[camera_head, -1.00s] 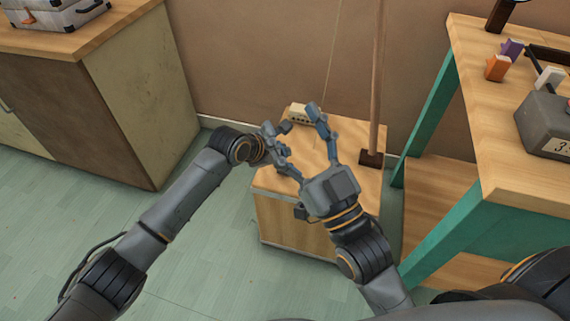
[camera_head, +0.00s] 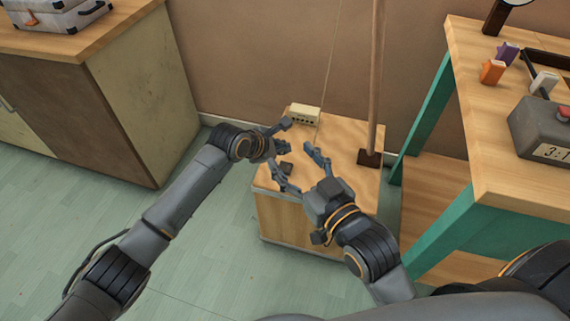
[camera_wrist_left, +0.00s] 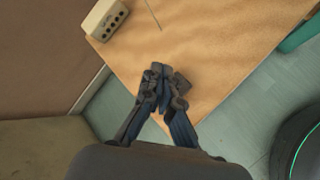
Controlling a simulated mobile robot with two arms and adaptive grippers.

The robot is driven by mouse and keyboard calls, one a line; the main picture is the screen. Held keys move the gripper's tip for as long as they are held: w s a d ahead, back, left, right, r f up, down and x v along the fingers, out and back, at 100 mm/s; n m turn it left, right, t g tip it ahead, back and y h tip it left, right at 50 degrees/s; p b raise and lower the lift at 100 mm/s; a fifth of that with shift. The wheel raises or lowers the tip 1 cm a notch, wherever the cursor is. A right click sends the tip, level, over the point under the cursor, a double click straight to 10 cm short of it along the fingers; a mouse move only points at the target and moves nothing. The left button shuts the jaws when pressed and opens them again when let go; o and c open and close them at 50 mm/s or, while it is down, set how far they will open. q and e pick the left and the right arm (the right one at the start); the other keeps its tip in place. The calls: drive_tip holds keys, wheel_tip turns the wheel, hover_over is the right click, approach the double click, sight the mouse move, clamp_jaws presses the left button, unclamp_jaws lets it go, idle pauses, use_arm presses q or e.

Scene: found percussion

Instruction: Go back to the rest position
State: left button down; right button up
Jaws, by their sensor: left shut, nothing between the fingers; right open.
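My left gripper (camera_head: 280,135) is above the small wooden cabinet (camera_head: 345,185) in the head view. In the left wrist view the left gripper's fingers (camera_wrist_left: 163,80) come together at the tips with nothing between them. My right gripper (camera_head: 291,163) is open and empty over the same cabinet, close beside the left one, with its fingers pointing away from me. The two grippers partly crowd each other in the picture; I cannot tell whether they touch.
A cream box with holes (camera_head: 305,115) lies on the cabinet top. A wooden pole (camera_head: 376,80) rises from a dark base there. A green-legged table (camera_head: 510,185) stands right, carrying a grey timer box (camera_head: 543,128). A counter (camera_head: 100,95) stands left. Floor between is clear.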

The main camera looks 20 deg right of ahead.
drive_tip(key=shift+f, duration=0.35)
idle(0.3)
